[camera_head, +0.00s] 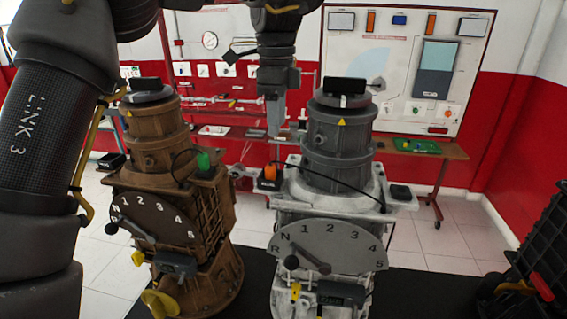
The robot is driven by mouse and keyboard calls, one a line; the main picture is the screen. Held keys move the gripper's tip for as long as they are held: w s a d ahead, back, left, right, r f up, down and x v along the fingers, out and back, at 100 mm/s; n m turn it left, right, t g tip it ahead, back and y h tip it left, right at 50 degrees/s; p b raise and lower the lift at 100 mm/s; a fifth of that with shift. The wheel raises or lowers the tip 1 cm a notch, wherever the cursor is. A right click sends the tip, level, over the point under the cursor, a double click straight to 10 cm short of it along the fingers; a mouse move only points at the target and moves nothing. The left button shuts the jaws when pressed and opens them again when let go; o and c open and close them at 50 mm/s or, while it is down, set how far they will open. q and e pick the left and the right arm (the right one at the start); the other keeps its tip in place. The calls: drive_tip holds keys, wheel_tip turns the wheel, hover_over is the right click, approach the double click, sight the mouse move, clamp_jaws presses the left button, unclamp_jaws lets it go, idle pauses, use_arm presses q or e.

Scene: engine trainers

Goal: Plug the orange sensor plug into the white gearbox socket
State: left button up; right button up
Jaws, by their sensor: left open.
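The orange sensor plug (270,172) sits at the left side of the white-grey gearbox trainer (292,205), on or just above a small black block (267,186). A thin black cable runs from near it, across the housing, to the right side. I cannot tell whether the plug is seated in anything. Another black block (400,192) is on the gearbox's right ledge; I cannot make out which part is the socket. My left gripper (274,130) points down above the orange plug, open and apart from it. My right gripper is not in view.
A brown gearbox trainer (150,160) with a green plug (204,161) stands close on the left. Both trainers carry numbered shift plates in front. A table with a green tray (417,146) stands behind right. A black ribbed object (535,255) is at the right edge.

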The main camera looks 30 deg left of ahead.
use_arm(q)
drive_tip(key=b, duration=0.2)
hover_over(270, 164)
drive_tip(key=d, duration=0.1)
drive_tip(key=f, duration=0.4)
drive_tip(key=shift+w, duration=0.2)
drive_tip(key=shift+a+f, duration=0.1)
drive_tip(key=shift+f, duration=0.4)
drive_tip(key=shift+s+r, duration=0.1)
drive_tip(key=shift+s, duration=0.2)
drive_tip(key=shift+s+r, duration=0.1)
drive_tip(key=shift+s, duration=0.05)
drive_tip(key=shift+w+f, duration=0.2)
drive_tip(key=shift+f, duration=0.45)
drive_tip(key=f, duration=0.3)
drive_tip(key=shift+s+a+f, duration=0.1)
drive_tip(key=shift+a+f, duration=0.05)
drive_tip(key=shift+a, duration=0.25)
drive_tip(key=shift+f, duration=0.4)
drive_tip(key=shift+d, duration=0.1)
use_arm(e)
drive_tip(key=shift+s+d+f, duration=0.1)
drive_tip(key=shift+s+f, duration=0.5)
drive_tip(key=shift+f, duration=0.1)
